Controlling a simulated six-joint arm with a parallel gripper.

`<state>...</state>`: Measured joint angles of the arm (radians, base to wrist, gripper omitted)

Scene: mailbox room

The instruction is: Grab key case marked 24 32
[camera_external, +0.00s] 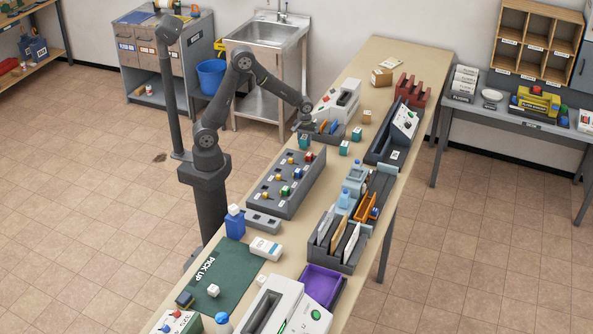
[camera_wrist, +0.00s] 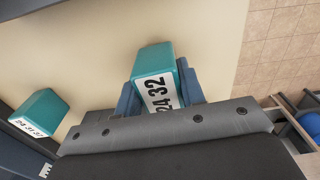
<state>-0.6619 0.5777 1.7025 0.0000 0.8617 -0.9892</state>
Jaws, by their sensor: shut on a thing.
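In the wrist view a teal key case (camera_wrist: 153,60) with a white label reading 24 32 sits between the two blue-grey fingers of my gripper (camera_wrist: 160,88). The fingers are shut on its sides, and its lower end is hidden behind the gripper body. I cannot tell whether it touches the table. A second teal case (camera_wrist: 42,113), with a longer number on its label, stands apart to the left.
The long table (camera_external: 375,58) carries a dark tray with colored items, a white device (camera_external: 341,100), a grey key panel (camera_external: 284,187) and a black sloped unit (camera_external: 397,133). Other teal cases (camera_external: 344,147) stand nearby. A blue bucket (camera_external: 211,74) is on the left, off the table.

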